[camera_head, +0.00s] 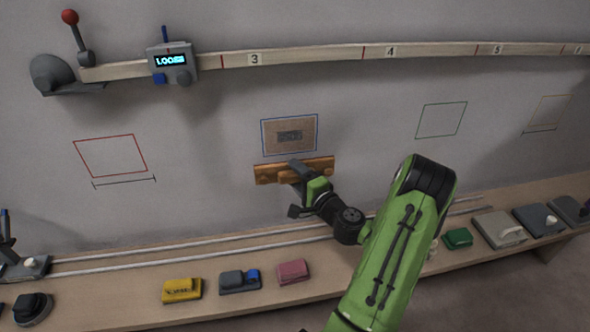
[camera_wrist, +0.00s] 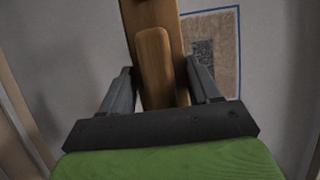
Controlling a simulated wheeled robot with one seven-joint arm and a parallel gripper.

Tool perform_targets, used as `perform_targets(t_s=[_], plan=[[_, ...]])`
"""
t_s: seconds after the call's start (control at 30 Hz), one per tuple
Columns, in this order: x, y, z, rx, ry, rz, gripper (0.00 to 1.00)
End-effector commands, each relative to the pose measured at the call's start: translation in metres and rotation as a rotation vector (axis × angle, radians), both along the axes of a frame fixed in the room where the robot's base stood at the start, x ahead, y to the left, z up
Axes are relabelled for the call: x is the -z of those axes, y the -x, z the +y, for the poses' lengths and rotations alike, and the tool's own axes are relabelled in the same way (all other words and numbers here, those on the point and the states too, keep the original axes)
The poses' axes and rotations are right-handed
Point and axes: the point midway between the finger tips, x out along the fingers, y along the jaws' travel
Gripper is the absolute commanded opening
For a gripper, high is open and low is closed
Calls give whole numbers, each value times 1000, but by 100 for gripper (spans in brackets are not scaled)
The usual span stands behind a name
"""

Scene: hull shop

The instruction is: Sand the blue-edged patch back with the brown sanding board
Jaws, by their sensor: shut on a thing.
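The blue-edged patch (camera_head: 290,134) is a brown rectangle on the grey wall, with a darker speckled area in its middle. It also shows in the wrist view (camera_wrist: 226,50), to the right of the board. The brown sanding board (camera_head: 267,174) is level just below the patch in the head view. My gripper (camera_head: 298,172) is shut on the board's handle (camera_wrist: 154,65), with a finger on each side. Whether the board touches the wall cannot be told. The gripper hides part of the board's middle.
A wooden batten (camera_head: 320,57) runs along the wall above, with a grey display box (camera_head: 172,62) reading LOOSE. A shelf (camera_head: 120,290) below carries a yellow block (camera_head: 182,290), a grey-blue block (camera_head: 240,281) and a pink block (camera_head: 293,271). Red (camera_head: 110,155) and green (camera_head: 441,120) outlines flank the patch.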

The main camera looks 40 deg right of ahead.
Motion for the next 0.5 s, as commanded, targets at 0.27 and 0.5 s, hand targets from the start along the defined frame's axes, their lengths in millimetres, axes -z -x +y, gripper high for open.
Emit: perform_targets(t_s=[0.27, 0.5], plan=[[-1, 2, 2, 0, 0, -2, 35], [-1, 29, 18, 4, -6, -1, 35]])
